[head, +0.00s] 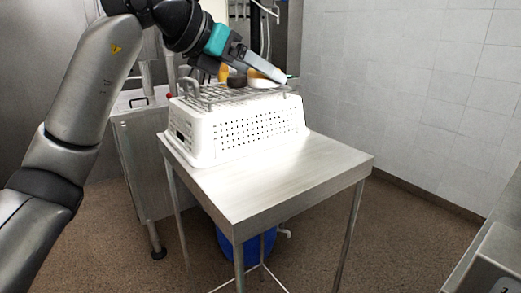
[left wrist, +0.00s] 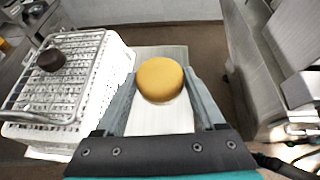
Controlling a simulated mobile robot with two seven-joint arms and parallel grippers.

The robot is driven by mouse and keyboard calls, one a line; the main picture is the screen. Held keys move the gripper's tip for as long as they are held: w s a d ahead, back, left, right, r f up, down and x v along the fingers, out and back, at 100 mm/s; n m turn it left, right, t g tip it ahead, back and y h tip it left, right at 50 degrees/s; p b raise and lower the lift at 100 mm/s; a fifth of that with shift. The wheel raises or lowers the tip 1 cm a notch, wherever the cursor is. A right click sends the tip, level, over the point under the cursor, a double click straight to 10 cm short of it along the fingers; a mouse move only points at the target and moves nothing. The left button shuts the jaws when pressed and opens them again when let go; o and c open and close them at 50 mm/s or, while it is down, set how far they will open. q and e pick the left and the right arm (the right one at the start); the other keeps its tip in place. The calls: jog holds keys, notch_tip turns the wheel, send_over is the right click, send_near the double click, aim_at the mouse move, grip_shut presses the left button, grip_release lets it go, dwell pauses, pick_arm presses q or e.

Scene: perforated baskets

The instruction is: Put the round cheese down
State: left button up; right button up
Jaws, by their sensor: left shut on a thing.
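The round cheese, a thick orange-yellow disc, is between the fingers of my left gripper in the left wrist view (left wrist: 160,78). My left gripper (head: 278,79) is shut on it, with one finger on each side. In the head view the cheese (head: 258,82) is partly hidden behind a finger, near the top of the white perforated basket (head: 240,131). In the left wrist view it is held to the right of the basket (left wrist: 113,76), above a pale surface. My right gripper is in neither view.
The basket stands on the back of a steel table (head: 300,180) and has a wire rack on top. A dark round item (left wrist: 51,60) sits on the rack. The front of the table is bare. A blue bin (head: 240,245) is below, and a tiled wall is at right.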

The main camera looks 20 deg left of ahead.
pick_arm(q)
jog(key=shift+r, duration=0.15)
jog(key=shift+w+f, duration=0.1)
jog(key=shift+f, duration=0.2)
jog(key=b, duration=0.3)
send_over(259, 184)
notch_tip(259, 184, down, 7)
notch_tip(259, 184, down, 8)
jog(key=b, duration=0.3)
jog(key=shift+f, duration=0.3)
notch_tip(259, 184, down, 3)
jog(key=shift+r+b, duration=0.15)
jog(key=shift+b, duration=0.65)
jog(key=shift+f, duration=0.4)
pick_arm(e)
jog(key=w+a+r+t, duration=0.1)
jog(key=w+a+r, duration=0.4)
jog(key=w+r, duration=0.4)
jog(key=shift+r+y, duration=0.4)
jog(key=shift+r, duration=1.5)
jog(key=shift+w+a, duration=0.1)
